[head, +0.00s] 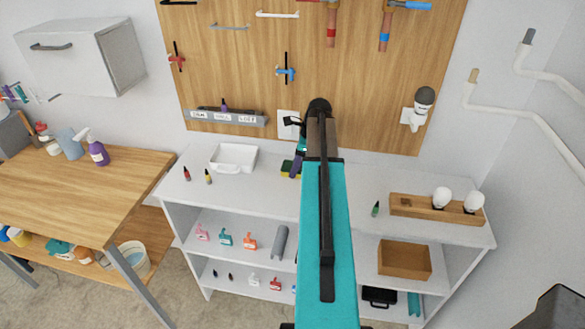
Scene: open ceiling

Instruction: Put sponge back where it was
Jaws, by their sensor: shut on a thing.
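The sponge (286,169), green with a yellow side, shows at the back of the white shelf unit's top, just left of my arm. My gripper (293,171) is small and partly hidden by my teal arm link. Its fingers point down at the sponge and are shut on it. I cannot tell whether the sponge rests on the top or is slightly lifted.
A white tray (233,168) and two small bottles stand left of the sponge on the white top (262,190). A wooden holder (412,209) with bulbs and a green bottle (375,209) are on the right. A wall socket (288,124) and pegboard are behind.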

